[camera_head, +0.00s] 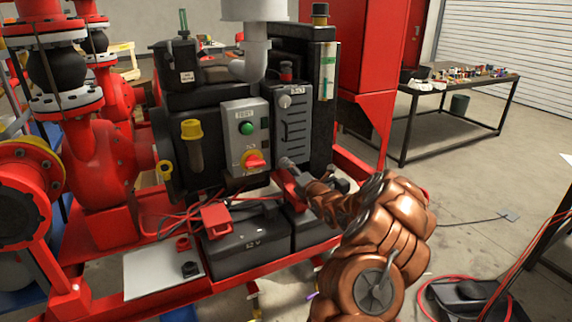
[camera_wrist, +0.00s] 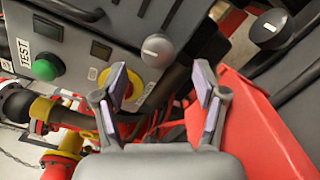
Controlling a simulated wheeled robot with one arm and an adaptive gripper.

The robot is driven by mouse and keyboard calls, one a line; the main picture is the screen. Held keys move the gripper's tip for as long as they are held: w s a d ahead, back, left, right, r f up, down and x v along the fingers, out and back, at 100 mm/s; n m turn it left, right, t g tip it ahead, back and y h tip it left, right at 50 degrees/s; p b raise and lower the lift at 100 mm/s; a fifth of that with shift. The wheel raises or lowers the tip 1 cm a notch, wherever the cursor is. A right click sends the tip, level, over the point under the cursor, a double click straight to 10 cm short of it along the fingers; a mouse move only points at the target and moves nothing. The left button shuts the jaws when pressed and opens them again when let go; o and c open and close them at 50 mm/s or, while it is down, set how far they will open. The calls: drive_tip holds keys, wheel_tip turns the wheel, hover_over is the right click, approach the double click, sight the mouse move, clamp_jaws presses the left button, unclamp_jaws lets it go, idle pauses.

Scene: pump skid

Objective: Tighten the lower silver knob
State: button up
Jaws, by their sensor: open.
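My gripper (camera_wrist: 161,82) is open, its two grey fingers with pale purple pads spread apart and nothing between them. In the wrist view a round silver knob (camera_wrist: 157,50) shows just beyond the fingertips, roughly centred between them and apparently untouched. An upper silver knob (camera_head: 285,101) sits higher on that panel. How far the fingertips are from the lower knob is hard to tell.
A green button (camera_head: 247,128) and a red-and-yellow switch (camera_head: 254,160) are just left of the panel. In the wrist view, a black knob with a silver face (camera_wrist: 267,28) lies at upper right, beside a red frame (camera_wrist: 250,120). A black battery (camera_head: 245,240) and red cables lie below.

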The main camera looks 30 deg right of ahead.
drive_tip(key=shift+w+d+p, duration=0.15)
drive_tip(key=shift+w+p, duration=0.4)
drive_tip(key=shift+w, duration=2.45)
drive_tip(key=c, duration=1.1)
